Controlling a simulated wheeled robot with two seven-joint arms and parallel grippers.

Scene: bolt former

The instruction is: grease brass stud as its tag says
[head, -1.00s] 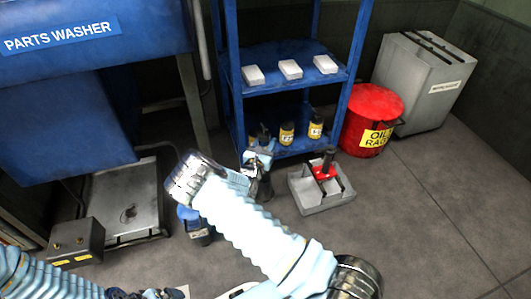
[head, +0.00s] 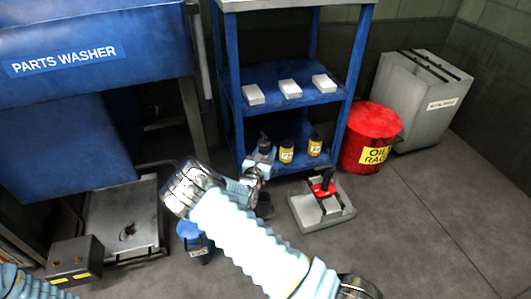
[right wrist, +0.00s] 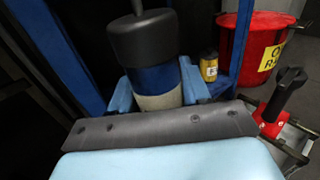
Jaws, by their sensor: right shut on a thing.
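My right gripper (head: 256,178) is shut on a bottle (head: 265,144) in front of the blue shelf. In the right wrist view the bottle (right wrist: 158,76) stands nearly upright between the light blue fingers. It has a black top with a thin stem, a dark blue band and a pale lower part. Its lower end is hidden by the gripper body. No brass stud or tag can be made out. My left gripper is not in view; only a piece of its arm sleeve shows at the bottom left.
Yellow-labelled bottles (head: 286,152) stand on the low shelf, white boxes (head: 290,89) above. A grey tray (head: 322,217) with a red-and-black tool (head: 325,186), a blue-topped can (head: 196,243) and a red rag bin (head: 371,138) stand on the floor. Floor at right is clear.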

